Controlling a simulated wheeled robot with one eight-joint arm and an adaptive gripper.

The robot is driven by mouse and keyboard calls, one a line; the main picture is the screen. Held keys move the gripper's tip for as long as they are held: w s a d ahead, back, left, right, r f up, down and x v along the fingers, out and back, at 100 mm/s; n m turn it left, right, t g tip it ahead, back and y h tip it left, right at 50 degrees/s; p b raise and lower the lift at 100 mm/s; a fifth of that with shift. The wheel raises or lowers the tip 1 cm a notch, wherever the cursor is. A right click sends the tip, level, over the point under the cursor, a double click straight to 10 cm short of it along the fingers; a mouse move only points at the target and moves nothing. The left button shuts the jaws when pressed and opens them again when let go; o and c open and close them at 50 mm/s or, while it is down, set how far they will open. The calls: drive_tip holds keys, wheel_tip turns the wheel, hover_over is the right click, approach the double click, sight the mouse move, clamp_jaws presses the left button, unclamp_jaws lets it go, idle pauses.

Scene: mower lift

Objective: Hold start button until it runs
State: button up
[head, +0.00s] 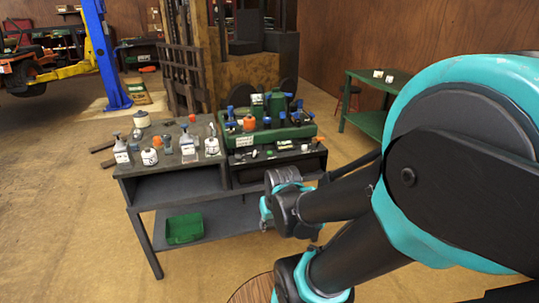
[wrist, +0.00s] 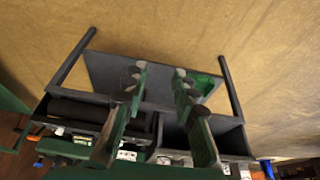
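A green machine (head: 300,131) with blue-capped parts and an orange knob stands on the right of a dark workbench (head: 150,168). A dark panel (head: 236,160) with small white, green and black controls lies along its front. I cannot tell which control is the start button. My gripper (wrist: 160,70) is open and empty in the wrist view, its two green fingers apart over the bench front and lower shelf. The wrist picture shows the bench upside down, with the green machine at its bottom edge. My arm hides the fingertips in the head view.
A green bin (head: 184,229) sits on the lower shelf. A green table (head: 372,121) stands right of the bench. A blue lift post (head: 105,60) is at back left. Floor (head: 80,220) at left is clear.

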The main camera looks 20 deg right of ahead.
clamp_jaws()
idle(1.1)
